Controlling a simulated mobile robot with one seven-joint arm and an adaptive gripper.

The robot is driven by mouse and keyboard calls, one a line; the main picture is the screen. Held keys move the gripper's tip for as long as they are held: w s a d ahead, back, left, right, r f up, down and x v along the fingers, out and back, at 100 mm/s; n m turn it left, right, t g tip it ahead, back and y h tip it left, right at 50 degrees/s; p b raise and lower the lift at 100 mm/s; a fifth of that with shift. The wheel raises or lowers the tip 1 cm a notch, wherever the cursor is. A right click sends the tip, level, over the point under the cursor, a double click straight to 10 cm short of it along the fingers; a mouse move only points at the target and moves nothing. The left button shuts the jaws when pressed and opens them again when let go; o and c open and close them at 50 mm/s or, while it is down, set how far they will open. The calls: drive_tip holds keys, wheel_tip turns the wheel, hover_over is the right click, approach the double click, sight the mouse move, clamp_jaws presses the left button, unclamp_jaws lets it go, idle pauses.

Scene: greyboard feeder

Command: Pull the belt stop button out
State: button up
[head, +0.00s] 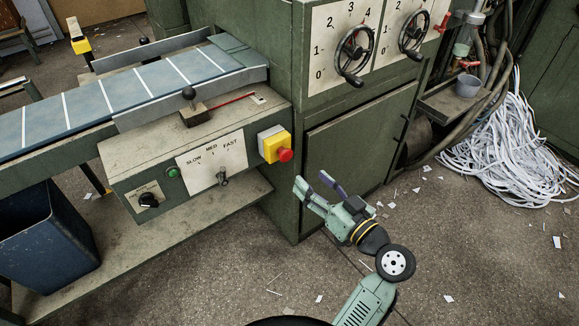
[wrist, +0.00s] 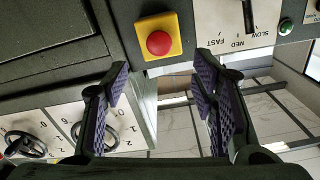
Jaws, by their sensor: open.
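The belt stop button (head: 285,155) is a red round knob on a yellow box (head: 272,143) at the right end of the belt control panel. In the wrist view the red button (wrist: 159,43) sits on its yellow plate (wrist: 177,28), ahead of and between the fingers. My gripper (head: 315,186) is open and empty, a little right of and below the button in the head view, apart from it. In the wrist view my gripper (wrist: 162,100) shows both dark, purple-padded fingers spread wide. I cannot tell whether the button is pushed in.
The control panel (head: 137,187) has a speed lever (head: 222,178), a green button (head: 173,172) and a black knob (head: 148,200). A joystick lever (head: 189,95) stands on top. Handwheels (head: 354,52) are on the green cabinet (head: 350,150). Floor in front is mostly clear, with paper scraps.

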sight(287, 158)
drive_tip(key=p+x, duration=0.1)
drive_tip(key=x, duration=0.4)
drive_tip(key=p+x, duration=0.1)
drive_tip(key=x, duration=0.4)
drive_tip(key=shift+f+p, duration=0.2)
drive_tip(key=shift+p, duration=0.2)
drive_tip(key=shift+c, duration=0.2)
clamp_jaws()
